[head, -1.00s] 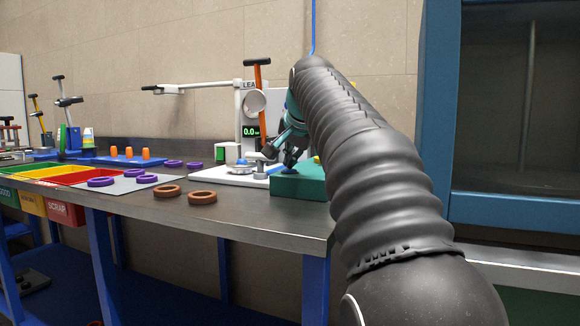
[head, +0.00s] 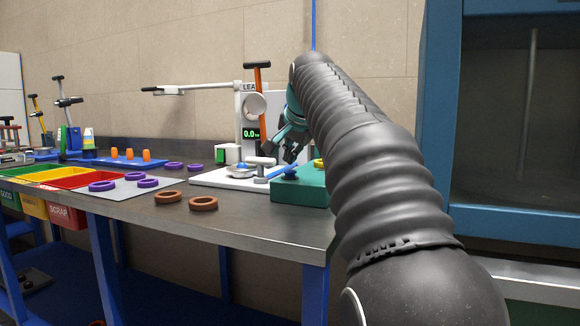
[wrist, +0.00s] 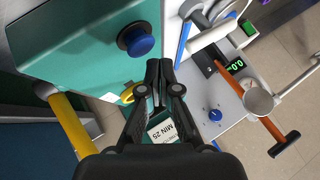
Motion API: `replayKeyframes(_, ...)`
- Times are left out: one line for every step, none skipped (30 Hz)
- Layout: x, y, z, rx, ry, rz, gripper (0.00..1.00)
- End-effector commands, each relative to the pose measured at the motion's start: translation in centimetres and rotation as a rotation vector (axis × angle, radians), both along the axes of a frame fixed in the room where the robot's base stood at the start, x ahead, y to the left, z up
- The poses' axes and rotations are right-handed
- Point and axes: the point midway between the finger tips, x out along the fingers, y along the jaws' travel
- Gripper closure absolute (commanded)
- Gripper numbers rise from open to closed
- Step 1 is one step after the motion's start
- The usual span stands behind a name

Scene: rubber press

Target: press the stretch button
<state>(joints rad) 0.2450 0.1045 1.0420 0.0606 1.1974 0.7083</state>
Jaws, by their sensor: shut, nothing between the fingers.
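A dark blue round button (wrist: 138,42) sits in a dark collar on a green box (wrist: 75,45); I read no stretch label on it. In the head view the green box (head: 300,192) stands at the bench's right end, with the button (head: 289,171) on top. My gripper (head: 292,152) is above the box and button, apart from them, and empty. In the wrist view its fingertips (wrist: 158,65) are together, just beside the button in the picture.
The tester has an orange-handled lever (head: 257,75) and a green display (head: 251,133). A blue bar (wrist: 184,42) lies between box and tester. A yellow cylinder (wrist: 72,128) is beside the box. Brown rings (head: 203,203) lie on the bench. A blue-framed cabinet (head: 440,120) stands right.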

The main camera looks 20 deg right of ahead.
Motion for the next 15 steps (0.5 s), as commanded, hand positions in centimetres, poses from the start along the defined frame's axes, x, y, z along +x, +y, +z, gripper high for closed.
replayKeyframes(0.0, 0.0, 0.0, 0.000, 0.000, 0.000, 1.00)
replayKeyframes(0.0, 0.0, 0.0, 0.000, 0.000, 0.000, 1.00)
replayKeyframes(0.0, 0.0, 0.0, 0.000, 0.000, 0.000, 1.00)
replayKeyframes(0.0, 0.0, -0.1, 0.000, 0.000, 0.000, 1.00)
replayKeyframes(0.0, 0.0, -0.1, 0.000, 0.000, 0.000, 1.00)
replayKeyframes(0.0, 0.0, 0.0, 0.000, 0.000, 0.000, 1.00)
replayKeyframes(0.0, 0.0, 0.0, 0.000, 0.000, 0.000, 1.00)
replayKeyframes(0.0, 0.0, 0.0, 0.000, 0.000, 0.000, 1.00)
replayKeyframes(0.0, 0.0, 0.1, 0.000, 0.000, 0.000, 1.00)
replayKeyframes(0.0, 0.0, 0.3, 0.000, 0.000, 0.000, 1.00)
replayKeyframes(0.0, 0.0, 0.5, 0.000, 0.000, 0.000, 1.00)
replayKeyframes(0.0, 0.0, 0.7, 0.000, 0.000, 0.000, 1.00)
replayKeyframes(0.0, 0.0, 1.0, 0.000, 0.000, 0.000, 1.00)
replayKeyframes(0.0, 0.0, 1.2, 0.000, 0.000, 0.000, 1.00)
replayKeyframes(0.0, 0.0, 1.6, 0.000, 0.000, 0.000, 1.00)
